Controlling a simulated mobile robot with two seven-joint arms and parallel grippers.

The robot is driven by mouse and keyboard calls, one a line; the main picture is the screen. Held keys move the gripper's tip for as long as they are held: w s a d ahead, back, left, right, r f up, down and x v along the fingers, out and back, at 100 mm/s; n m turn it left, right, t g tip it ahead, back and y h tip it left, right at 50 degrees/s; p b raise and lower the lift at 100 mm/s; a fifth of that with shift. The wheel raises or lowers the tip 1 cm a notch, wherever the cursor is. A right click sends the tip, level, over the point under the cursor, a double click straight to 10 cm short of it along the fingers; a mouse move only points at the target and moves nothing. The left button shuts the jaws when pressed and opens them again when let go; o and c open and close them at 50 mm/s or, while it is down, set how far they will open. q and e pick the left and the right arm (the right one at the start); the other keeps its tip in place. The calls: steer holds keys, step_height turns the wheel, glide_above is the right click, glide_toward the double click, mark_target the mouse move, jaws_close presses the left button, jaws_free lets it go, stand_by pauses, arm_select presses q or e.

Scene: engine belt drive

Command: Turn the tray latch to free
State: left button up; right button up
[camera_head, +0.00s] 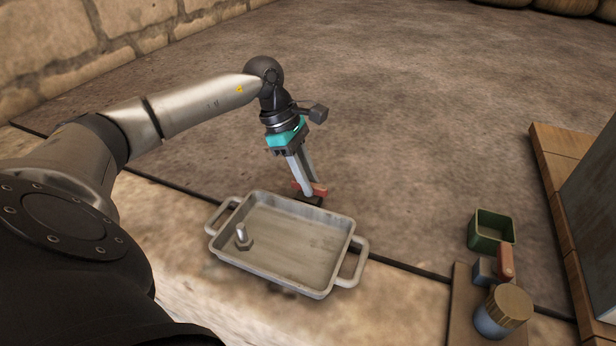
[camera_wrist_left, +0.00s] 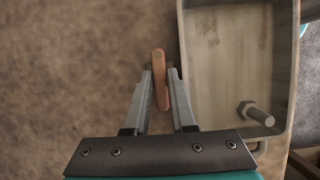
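The grey tray (camera_head: 285,208) with two side handles sits on the stone ledge in the head view; part of it also shows in the left wrist view (camera_wrist_left: 226,8). The latch is a small orange-red bar (camera_wrist_left: 160,80) just outside the tray's far wall; in the head view its red end (camera_head: 319,189) shows beside my fingertips. My left gripper (camera_wrist_left: 160,72) points down at it from above, with its narrowed fingers on either side of the bar and seemingly touching it. In the head view the left gripper (camera_head: 304,187) partly hides the latch. My right gripper is not in view.
To the right are a green open box (camera_head: 492,230), a blue-grey block with a red lever (camera_head: 506,263), and a round wooden-topped container (camera_head: 509,306). The ground beyond the tray is clear.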

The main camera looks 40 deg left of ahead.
arm_select(q)
steer(key=o, duration=0.4)
steer(key=shift+a+r, duration=0.15)
steer(key=shift+r, duration=0.1)
steer(key=shift+p+v, duration=2.55)
steer(key=shift+v, duration=4.8)
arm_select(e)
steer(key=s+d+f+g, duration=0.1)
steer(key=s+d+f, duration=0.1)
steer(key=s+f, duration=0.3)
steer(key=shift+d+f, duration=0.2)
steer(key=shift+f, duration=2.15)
